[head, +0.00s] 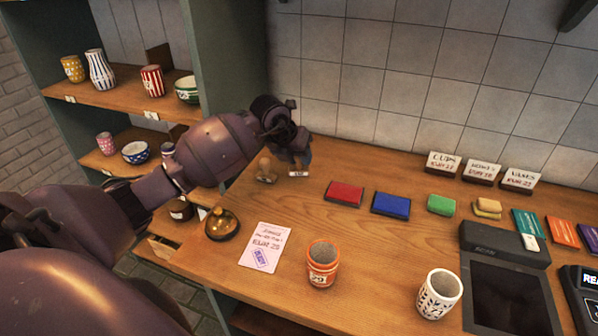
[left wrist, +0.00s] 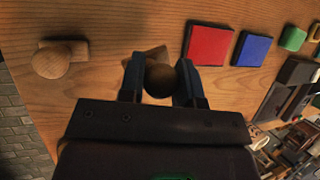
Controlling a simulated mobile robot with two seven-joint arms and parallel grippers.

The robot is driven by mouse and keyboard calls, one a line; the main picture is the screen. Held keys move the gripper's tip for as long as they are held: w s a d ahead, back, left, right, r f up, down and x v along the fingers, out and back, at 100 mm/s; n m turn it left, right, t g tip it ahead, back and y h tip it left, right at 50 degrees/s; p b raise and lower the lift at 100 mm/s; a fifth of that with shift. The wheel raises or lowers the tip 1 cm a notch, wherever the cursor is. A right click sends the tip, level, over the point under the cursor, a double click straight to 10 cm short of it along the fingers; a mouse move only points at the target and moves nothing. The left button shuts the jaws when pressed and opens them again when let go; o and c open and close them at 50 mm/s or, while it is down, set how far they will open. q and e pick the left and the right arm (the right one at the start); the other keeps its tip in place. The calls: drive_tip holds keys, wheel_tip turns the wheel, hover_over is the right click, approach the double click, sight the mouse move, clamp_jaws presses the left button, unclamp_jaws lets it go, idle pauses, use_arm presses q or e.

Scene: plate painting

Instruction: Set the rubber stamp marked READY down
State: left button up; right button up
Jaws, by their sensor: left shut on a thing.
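My left gripper (head: 292,152) is at the back left of the wooden counter. In the head view the held stamp (head: 299,174) shows a pale label below the fingers, low at the counter. The label is too small to read, and I cannot tell whether the base touches the wood. A second wooden stamp (head: 265,172) stands just to its left; it also shows in the left wrist view (left wrist: 52,63). My right gripper is out of view.
A printed card (head: 265,247), a brass bell (head: 222,224), an orange cup (head: 322,264) and a white cup (head: 439,293) are nearer. Bare wood lies around the stamps.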

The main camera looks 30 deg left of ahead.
sight(296, 168)
use_arm(q)
drive_tip(key=shift+f, duration=2.55)
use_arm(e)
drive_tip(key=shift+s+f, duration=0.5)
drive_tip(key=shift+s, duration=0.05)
use_arm(q)
drive_tip(key=shift+f, duration=0.1)
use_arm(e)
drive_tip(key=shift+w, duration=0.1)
use_arm(q)
drive_tip(key=o, duration=0.8)
drive_tip(key=shift+r, duration=0.2)
drive_tip(key=shift+v, duration=6)
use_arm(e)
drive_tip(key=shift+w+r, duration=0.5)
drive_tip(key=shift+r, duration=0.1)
